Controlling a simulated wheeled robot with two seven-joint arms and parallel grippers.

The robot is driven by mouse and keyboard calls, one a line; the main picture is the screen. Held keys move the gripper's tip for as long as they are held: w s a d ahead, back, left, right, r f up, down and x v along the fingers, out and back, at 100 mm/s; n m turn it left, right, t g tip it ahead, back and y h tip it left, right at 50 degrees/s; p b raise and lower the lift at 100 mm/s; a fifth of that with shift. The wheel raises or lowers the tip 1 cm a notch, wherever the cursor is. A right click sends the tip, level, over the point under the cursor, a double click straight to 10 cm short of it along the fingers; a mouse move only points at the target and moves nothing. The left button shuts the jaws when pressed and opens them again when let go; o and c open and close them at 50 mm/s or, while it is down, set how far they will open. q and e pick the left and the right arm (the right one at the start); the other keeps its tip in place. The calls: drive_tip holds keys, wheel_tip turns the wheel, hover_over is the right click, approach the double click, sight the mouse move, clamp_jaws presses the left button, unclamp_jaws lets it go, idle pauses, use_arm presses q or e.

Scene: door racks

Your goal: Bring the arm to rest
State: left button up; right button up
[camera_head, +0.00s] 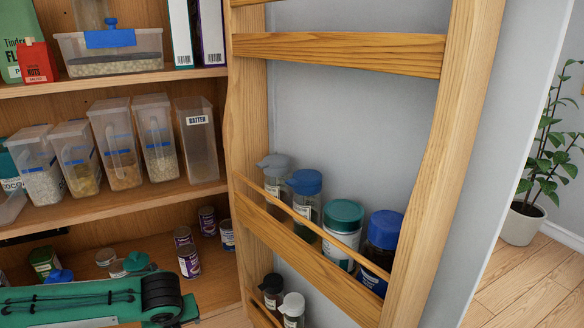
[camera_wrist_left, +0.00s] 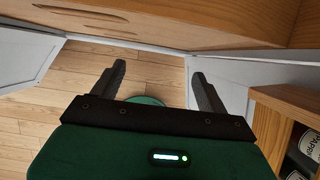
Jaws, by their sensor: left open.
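My left gripper (camera_wrist_left: 160,84) shows in the left wrist view with its two black fingers spread apart and nothing between them. Wooden floor and a white panel lie beyond the fingertips. My green left arm (camera_head: 80,300) comes in from the left at the bottom of the head view, in front of the lowest visible shelf; its fingers cannot be made out there. My right arm and right gripper are not in view.
A wooden door rack (camera_head: 335,272) holds several lidded jars and bottles. Cabinet shelves (camera_head: 110,205) at left carry clear bins and cans. In the wrist view, a wooden edge (camera_wrist_left: 200,22) spans the top and a wooden rack (camera_wrist_left: 300,98) stands at right. A potted plant (camera_head: 522,224) stands far right.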

use_arm(q)
drive_tip(key=s+d+f+n+h, duration=0.1)
drive_tip(key=s+d+n+h, duration=0.2)
drive_tip(key=s+d+n, duration=0.55)
drive_tip(key=s+d+f+n+h, duration=0.25)
drive_tip(key=s+d, duration=0.25)
drive_tip(key=d, duration=0.8)
drive_tip(key=s+a+f+n+y, duration=0.2)
drive_tip(key=s+a+f+n, duration=0.1)
drive_tip(key=s+a+n, duration=0.55)
drive_tip(key=s+a+f+n+y, duration=0.1)
drive_tip(key=s+a+f+n, duration=0.2)
drive_tip(key=s+a+n, duration=0.55)
wheel_tip(320, 180, down, 29)
drive_tip(key=w+g, duration=0.2)
drive_tip(key=s+a+f, duration=0.2)
drive_tip(key=s+f, duration=0.8)
drive_tip(key=s+a+f+g, duration=0.1)
drive_tip(key=s+f, duration=0.9)
drive_tip(key=f, duration=0.1)
drive_tip(key=shift+a+f, duration=0.3)
drive_tip(key=shift+a, duration=0.1)
